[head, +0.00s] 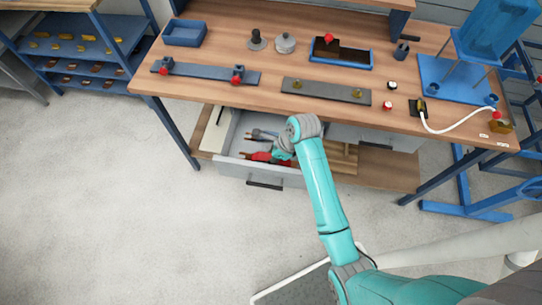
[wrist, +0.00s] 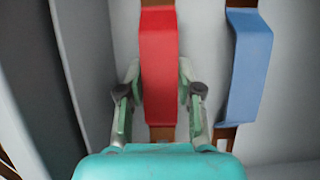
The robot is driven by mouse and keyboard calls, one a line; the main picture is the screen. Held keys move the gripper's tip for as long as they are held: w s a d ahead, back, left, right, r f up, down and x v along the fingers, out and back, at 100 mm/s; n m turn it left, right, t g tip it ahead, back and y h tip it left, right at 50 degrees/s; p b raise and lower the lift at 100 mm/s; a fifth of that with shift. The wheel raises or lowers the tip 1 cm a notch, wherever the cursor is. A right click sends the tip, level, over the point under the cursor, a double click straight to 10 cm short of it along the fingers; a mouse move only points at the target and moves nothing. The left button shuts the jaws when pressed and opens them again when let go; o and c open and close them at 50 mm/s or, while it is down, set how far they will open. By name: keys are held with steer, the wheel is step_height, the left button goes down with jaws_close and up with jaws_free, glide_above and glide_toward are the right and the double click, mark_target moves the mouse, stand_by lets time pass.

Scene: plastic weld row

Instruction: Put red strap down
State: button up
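The red strap (wrist: 159,75) is a bent strip in the open drawer (head: 236,164) under the workbench. In the wrist view it runs up the picture between my gripper's fingers, over a brown strip. My gripper (wrist: 160,85) has one finger close against each long side of the red strap and looks shut on it. In the head view my gripper (head: 284,150) reaches down into the drawer, and the red strap (head: 258,157) shows partly beside it. I cannot tell whether the strap is lifted clear. A blue strap (wrist: 250,65) lies parallel, to the right.
The drawer's grey wall (wrist: 85,60) is close on the left of my gripper in the wrist view. The workbench (head: 215,95) above holds grey plates, a blue tray (head: 185,33) and a blue stand. The floor (head: 110,200) at the left is clear.

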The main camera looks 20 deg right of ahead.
steer(key=o, duration=0.4)
steer(key=v, duration=1.2)
steer(key=shift+r, duration=0.15)
